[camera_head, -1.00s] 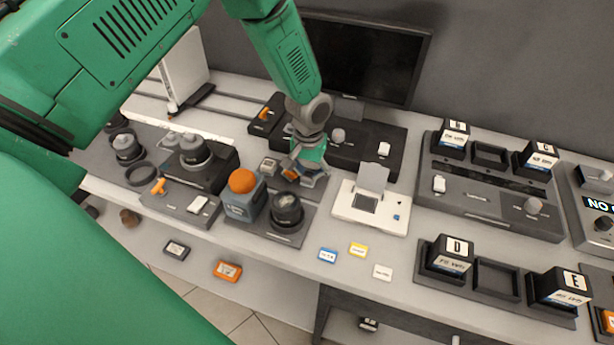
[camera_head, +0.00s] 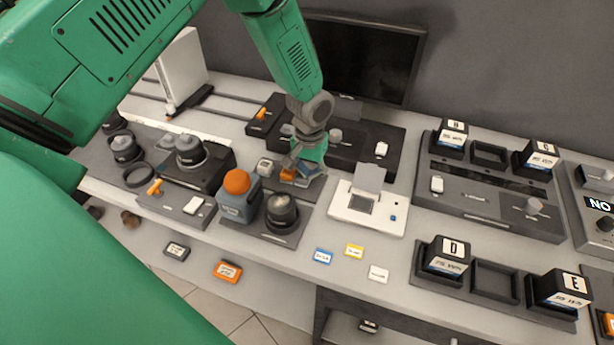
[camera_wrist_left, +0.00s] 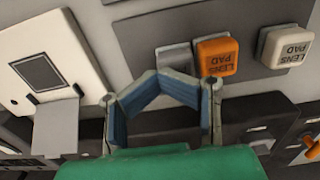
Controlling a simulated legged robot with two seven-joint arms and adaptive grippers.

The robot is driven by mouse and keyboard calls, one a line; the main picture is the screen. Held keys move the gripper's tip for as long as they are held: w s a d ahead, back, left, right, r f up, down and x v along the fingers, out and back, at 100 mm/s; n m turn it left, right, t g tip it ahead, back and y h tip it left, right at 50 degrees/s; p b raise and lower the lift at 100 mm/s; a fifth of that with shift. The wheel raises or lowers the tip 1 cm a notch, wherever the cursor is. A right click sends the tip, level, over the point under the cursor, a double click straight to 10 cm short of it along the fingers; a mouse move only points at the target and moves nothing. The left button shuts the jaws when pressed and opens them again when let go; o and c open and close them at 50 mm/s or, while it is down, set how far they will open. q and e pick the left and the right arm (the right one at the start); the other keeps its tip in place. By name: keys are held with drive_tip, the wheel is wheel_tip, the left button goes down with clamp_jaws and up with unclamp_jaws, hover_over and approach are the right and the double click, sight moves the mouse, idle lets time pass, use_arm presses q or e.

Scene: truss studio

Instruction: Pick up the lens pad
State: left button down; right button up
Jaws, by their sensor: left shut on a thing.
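My left gripper (camera_head: 300,177) is low over a dark plate (camera_head: 278,236) on the bench. It also shows in the left wrist view (camera_wrist_left: 154,80), with its two blue-lined fingers drawn together at the tips. It is shut on a lens pad, seen as a plain grey block (camera_wrist_left: 175,57) at the fingertips and partly hidden by them. An orange lens pad (camera_wrist_left: 216,56) sits just right of it, close to the right finger. A pale grey lens pad (camera_wrist_left: 286,46) stands farther right. In the head view the orange pad (camera_head: 287,174) is partly covered by the gripper. My right gripper is out of view.
A white device with a raised flap (camera_head: 367,209) stands right of the gripper. A blue bottle with an orange top (camera_head: 238,196) and a dark round lens (camera_head: 281,209) stand in front. A monitor (camera_head: 360,60) and a dark control panel (camera_head: 372,150) are behind.

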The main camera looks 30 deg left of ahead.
sight(309, 182)
use_arm(q)
drive_tip(key=r, duration=0.4)
drive_tip(key=r+b, duration=0.1)
drive_tip(key=r, duration=0.3)
drive_tip(key=shift+a+r, duration=0.2)
drive_tip(key=shift+r, duration=0.15)
drive_tip(key=c, duration=1.9)
unclamp_jaws()
drive_tip(key=shift+d, duration=0.25)
drive_tip(key=shift+c, duration=0.2)
drive_tip(key=o, duration=1.5)
drive_tip(key=shift+d+r, duration=0.15)
drive_tip(key=shift+d, duration=0.15)
drive_tip(key=shift+a, duration=0.1)
